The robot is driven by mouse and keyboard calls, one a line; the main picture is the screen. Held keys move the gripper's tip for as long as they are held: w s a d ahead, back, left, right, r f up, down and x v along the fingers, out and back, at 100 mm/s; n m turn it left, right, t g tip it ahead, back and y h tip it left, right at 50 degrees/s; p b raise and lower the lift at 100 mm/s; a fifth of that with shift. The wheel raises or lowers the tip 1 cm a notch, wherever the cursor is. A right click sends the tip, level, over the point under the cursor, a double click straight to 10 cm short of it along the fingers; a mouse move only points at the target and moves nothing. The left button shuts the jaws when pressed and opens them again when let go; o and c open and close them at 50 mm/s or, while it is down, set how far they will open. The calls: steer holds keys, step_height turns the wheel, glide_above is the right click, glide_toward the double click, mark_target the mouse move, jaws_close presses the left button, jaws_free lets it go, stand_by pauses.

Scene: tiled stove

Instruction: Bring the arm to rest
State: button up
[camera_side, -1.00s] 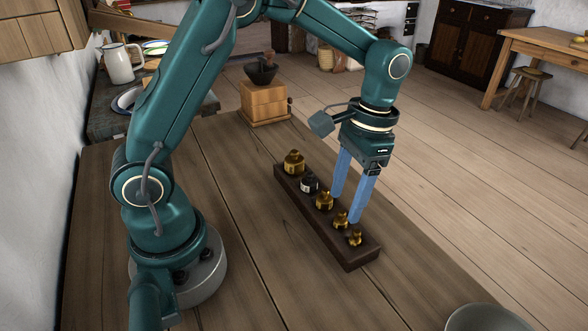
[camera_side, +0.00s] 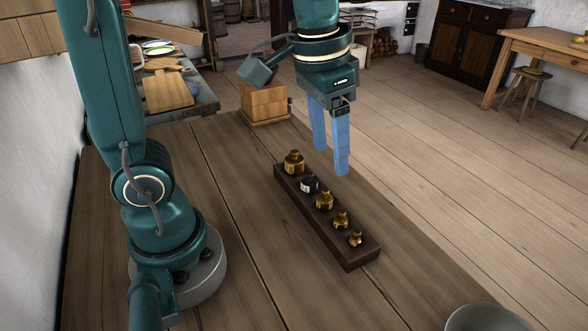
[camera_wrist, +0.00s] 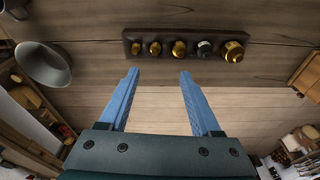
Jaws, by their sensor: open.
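My gripper (camera_side: 332,162) is open and empty, with its two blue fingers pointing down. In the side view it hangs above the far part of a dark wooden block (camera_side: 362,256), apart from it. The block holds a row of brass weights, the largest (camera_side: 294,162) at the far end and the smallest (camera_side: 355,239) at the near end. A dark weight with a pale mark (camera_side: 309,184) stands second from the far end. In the wrist view the fingers (camera_wrist: 158,75) are spread apart, and the block (camera_wrist: 218,33) lies beyond their tips.
A wooden box (camera_side: 265,101) stands on the table (camera_side: 230,210) behind the block. A grey bowl (camera_side: 485,319) is at the near right; it also shows in the wrist view (camera_wrist: 43,64). The table between my base and the block is clear.

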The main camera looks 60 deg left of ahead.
steer(key=s+f+n+t, duration=0.1)
steer(key=s+t, duration=0.2)
steer(key=s, duration=0.5)
steer(key=shift+s+a+f+t, duration=0.2)
steer(key=shift+a+f+t, duration=0.1)
steer(key=shift+a+f, duration=0.1)
stand_by(0.5)
